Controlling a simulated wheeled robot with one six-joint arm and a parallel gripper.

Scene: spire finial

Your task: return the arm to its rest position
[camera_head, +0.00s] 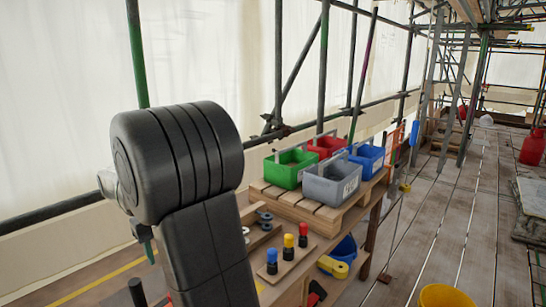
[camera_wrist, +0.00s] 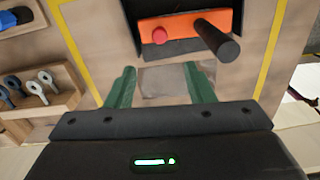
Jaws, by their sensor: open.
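My arm fills the left foreground of the head view, with its dark, thick joint raised high. Most of my gripper is hidden behind it there, with only a green finger part showing. In the wrist view both green fingers of my gripper (camera_wrist: 160,86) are spread apart with nothing held between them. Beyond the fingertips is an orange panel (camera_wrist: 178,28) with a red button (camera_wrist: 159,33) and a thick black rod (camera_wrist: 216,40). The fingers appear apart from the panel.
A wooden bench holds green (camera_head: 290,168), red (camera_head: 327,146), grey (camera_head: 331,181) and blue (camera_head: 367,158) totes on a pallet. Three colored-top pegs (camera_head: 288,247) stand nearby. A yellow bucket (camera_head: 444,296) is on the floor. The plank walkway (camera_head: 470,200) at right is mostly clear.

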